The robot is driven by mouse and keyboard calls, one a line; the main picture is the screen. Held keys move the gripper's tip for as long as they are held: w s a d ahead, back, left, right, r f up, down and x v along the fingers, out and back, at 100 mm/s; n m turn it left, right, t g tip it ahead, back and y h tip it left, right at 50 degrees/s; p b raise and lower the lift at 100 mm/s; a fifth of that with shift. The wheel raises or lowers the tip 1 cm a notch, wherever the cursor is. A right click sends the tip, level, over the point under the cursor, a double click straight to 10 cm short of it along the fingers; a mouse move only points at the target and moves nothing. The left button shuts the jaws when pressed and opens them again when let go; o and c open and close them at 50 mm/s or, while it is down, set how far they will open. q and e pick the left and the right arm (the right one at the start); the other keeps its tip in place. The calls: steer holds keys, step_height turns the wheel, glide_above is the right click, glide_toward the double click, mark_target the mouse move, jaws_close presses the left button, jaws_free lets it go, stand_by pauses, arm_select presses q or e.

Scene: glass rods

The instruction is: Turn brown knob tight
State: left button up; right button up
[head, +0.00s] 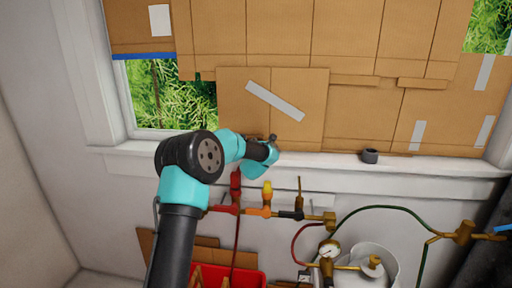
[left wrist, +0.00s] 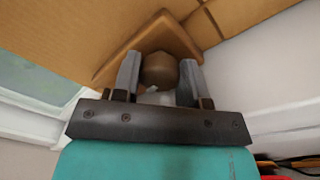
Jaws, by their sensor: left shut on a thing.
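My left gripper (head: 268,149) is at the window sill, in front of the cardboard-covered window in the head view. In the left wrist view its two grey fingers (left wrist: 160,65) stand on either side of a rounded brown knob (left wrist: 160,72) and are shut on it. A brown, angular plate-like piece (left wrist: 150,38) lies behind the knob. In the head view my gripper and wrist cover the knob, so I cannot make it out there. How far the knob is turned does not show. My right gripper is in neither view.
A red crate (head: 245,277) sits low. A dark tape roll (head: 370,156) lies on the sill.

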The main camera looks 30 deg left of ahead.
arm_select(q)
steer(key=shift+m, duration=0.3)
steer(key=m, duration=0.5)
steer(key=shift+t, duration=0.4)
steer(key=m, duration=0.7)
steer(key=shift+t, duration=0.3)
steer(key=m, duration=0.3)
steer(key=shift+m+h, duration=0.3)
steer(key=shift+m, duration=0.1)
steer(key=m, duration=0.4)
steer(key=shift+m+h, duration=0.3)
steer(key=o, duration=0.6)
steer(key=shift+f, duration=0.1)
steer(key=shift+o, duration=0.2)
